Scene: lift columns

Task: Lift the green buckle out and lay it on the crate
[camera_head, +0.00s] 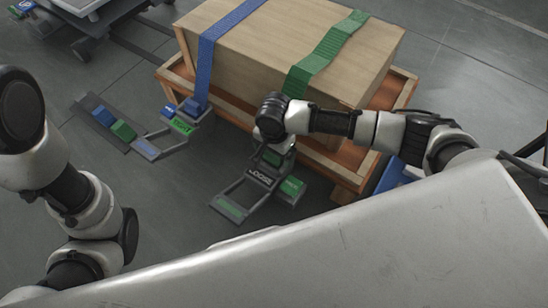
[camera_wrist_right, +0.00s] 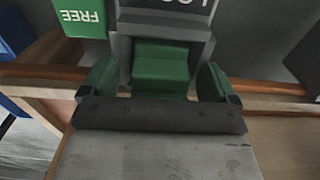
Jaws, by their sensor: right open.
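The wooden crate (camera_head: 275,38) has a blue strap and a green strap (camera_head: 325,52) over it. In the head view my right gripper (camera_head: 272,143) is low at the crate's near side, below the green strap, partly hidden by my own wrist. In the right wrist view the green buckle (camera_wrist_right: 161,68) sits in a grey holder (camera_wrist_right: 122,45). My right gripper is open there, with green pieces, seemingly its finger pads, on either side of the buckle; contact cannot be told. My left arm shows at the left, but its gripper is out of view.
The crate stands on an orange-brown wooden pallet (camera_head: 345,176). A grey frame (camera_head: 228,206) with a green FREE plate (camera_head: 292,186) lies before it. A blue buckle assembly (camera_head: 190,108) is to the left. A cart (camera_head: 85,25) stands at the back left.

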